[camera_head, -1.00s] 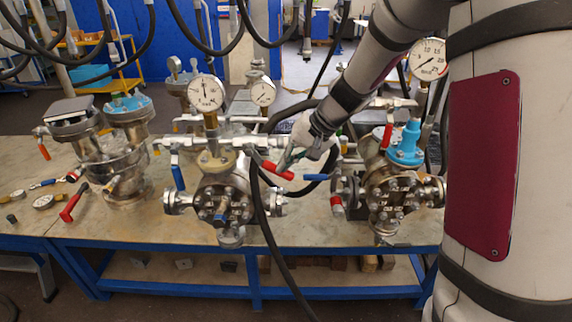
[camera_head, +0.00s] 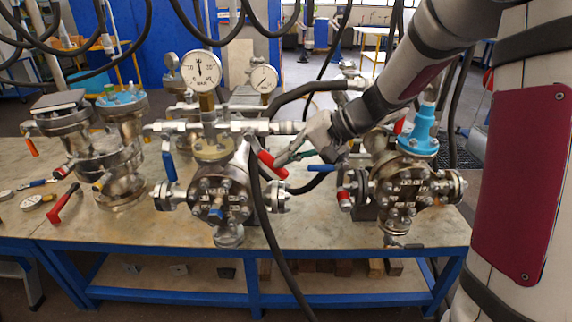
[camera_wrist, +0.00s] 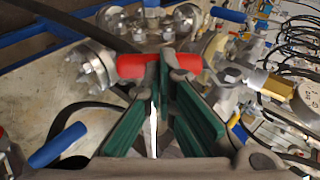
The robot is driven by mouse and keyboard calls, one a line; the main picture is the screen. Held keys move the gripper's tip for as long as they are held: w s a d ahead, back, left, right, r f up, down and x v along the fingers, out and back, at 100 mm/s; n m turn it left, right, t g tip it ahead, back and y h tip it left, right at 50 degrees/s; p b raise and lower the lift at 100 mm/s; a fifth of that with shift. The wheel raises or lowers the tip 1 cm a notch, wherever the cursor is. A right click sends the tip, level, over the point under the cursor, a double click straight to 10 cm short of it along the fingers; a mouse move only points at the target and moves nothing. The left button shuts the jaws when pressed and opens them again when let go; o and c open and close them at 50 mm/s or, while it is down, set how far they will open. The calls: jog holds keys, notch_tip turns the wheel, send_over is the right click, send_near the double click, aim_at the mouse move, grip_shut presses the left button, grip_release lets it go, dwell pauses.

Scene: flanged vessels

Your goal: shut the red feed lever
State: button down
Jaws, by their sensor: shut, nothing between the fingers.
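The red feed lever (camera_head: 270,166) is on the pipework at the right of the middle vessel (camera_head: 219,194), its grip sloping down to the right. My gripper (camera_head: 281,160) comes from the right, its fingertips at the lever. In the wrist view the red grip (camera_wrist: 131,66) lies crosswise at the tips of my green-padded fingers (camera_wrist: 165,58). The fingertips overlap the grip's middle, but nothing is held between them. I cannot tell whether they touch it. Part of the grip is hidden behind the fingers.
A black hose (camera_head: 262,222) hangs close to the lever. A blue lever (camera_head: 168,165) is on the middle vessel's left. The blue-topped right vessel (camera_head: 421,140) stands beneath my arm. A loose red-handled tool (camera_head: 63,205) lies on the bench (camera_head: 130,232), whose front strip is mostly clear.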

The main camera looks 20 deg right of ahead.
aim_at(282, 171)
jog(key=b, duration=0.1)
jog(key=f+y+b, duration=0.1)
jog(key=b, duration=0.1)
jog(key=a+f+t+y+b, duration=0.1)
jog(key=b, duration=0.1)
jog(key=shift+w+f, duration=0.25)
jog(key=shift+w, duration=0.05)
jog(key=a+f+y+b, duration=0.1)
jog(key=y+b, duration=0.1)
jog(key=b, duration=0.2)
jog(key=shift+w+f+m+t+b, duration=0.1)
jog(key=shift+m+t+b, duration=0.2)
jog(key=shift+t+b, duration=0.1)
jog(key=shift+w+a+f+t+y+b, duration=0.2)
jog(key=shift+a+y+b, duration=0.35)
jog(key=shift+b, duration=0.8)
jog(key=shift+w+a+f+t+y+b, duration=0.1)
jog(key=shift+a+f+t+y+b, duration=0.35)
jog(key=shift+b, duration=0.85)
jog(key=shift+a+r+g, duration=0.15)
jog(key=shift+a+g, duration=0.1)
jog(key=shift+a, duration=0.05)
